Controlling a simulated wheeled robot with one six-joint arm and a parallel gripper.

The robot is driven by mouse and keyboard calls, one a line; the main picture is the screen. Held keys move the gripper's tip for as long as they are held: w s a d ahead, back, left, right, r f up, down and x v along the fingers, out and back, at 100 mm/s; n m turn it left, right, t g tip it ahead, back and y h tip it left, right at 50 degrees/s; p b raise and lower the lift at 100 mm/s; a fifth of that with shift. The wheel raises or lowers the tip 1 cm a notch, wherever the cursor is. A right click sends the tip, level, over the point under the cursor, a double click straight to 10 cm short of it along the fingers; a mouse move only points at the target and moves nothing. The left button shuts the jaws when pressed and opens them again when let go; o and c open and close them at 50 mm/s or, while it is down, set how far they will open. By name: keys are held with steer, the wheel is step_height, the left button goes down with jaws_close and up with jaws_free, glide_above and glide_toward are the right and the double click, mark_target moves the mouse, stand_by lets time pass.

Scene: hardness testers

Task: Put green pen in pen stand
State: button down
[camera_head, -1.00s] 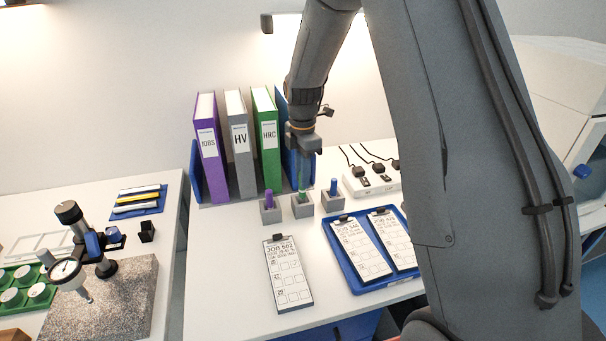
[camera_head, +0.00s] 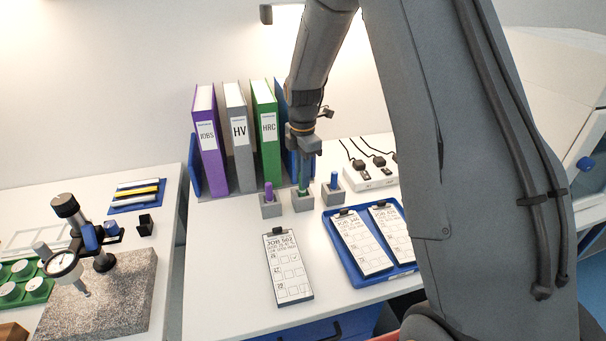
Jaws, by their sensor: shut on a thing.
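The green pen (camera_head: 303,186) stands upright at the middle grey pen stand (camera_head: 303,202), its lower end in or at the stand's top. My gripper (camera_head: 304,176) is above this stand, pointing down and shut on the pen's upper part. The fingers hide much of the pen. A purple pen (camera_head: 268,191) stands in the left grey stand (camera_head: 271,208). A blue pen (camera_head: 334,181) stands in the right grey stand (camera_head: 333,197).
Binders (camera_head: 240,140) stand close behind the stands. A power strip (camera_head: 370,178) lies to the right. A clipboard (camera_head: 287,268) lies in front, and a blue tray (camera_head: 384,281) holds two more. A left table carries a dial gauge on a granite block (camera_head: 120,300).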

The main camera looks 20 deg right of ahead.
steer(key=shift+f, duration=0.3)
steer(key=shift+f, duration=0.35)
steer(key=shift+f+b, duration=0.2)
steer(key=shift+b, duration=0.1)
steer(key=c, duration=1.6)
jaws_free()
steer(key=shift+r+b, duration=0.9)
steer(key=shift+r, duration=3.05)
